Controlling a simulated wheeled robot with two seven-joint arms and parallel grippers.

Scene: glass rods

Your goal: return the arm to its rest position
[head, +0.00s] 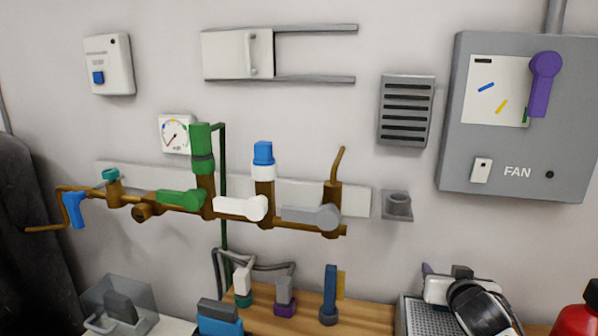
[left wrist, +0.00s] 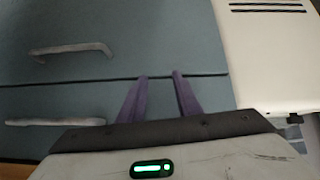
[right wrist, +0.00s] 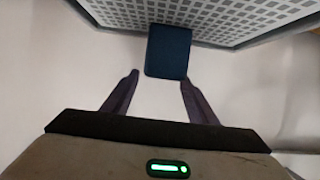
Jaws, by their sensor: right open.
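My right arm (head: 478,305) comes in at the lower right of the head view, over a grey perforated tray. A purple fingertip of my right gripper (head: 427,270) shows there; the rest of the gripper is mostly hidden. In the right wrist view, my right gripper (right wrist: 158,84) has its fingers apart with nothing gripped. A dark blue block (right wrist: 167,50) is seen beyond and between the fingertips, beside the tray mesh. My left gripper (left wrist: 160,76) shows in the left wrist view with a gap between its fingers, in front of a grey-blue drawer front (left wrist: 110,110). The left arm is not in the head view.
Brown pipes with green, white and grey valve handles (head: 240,207) run along the wall. A wooden board (head: 360,318) stands left of the perforated tray (head: 412,312). A grey FAN box (head: 530,130) hangs upper right; a red object (head: 578,318) is at the right edge.

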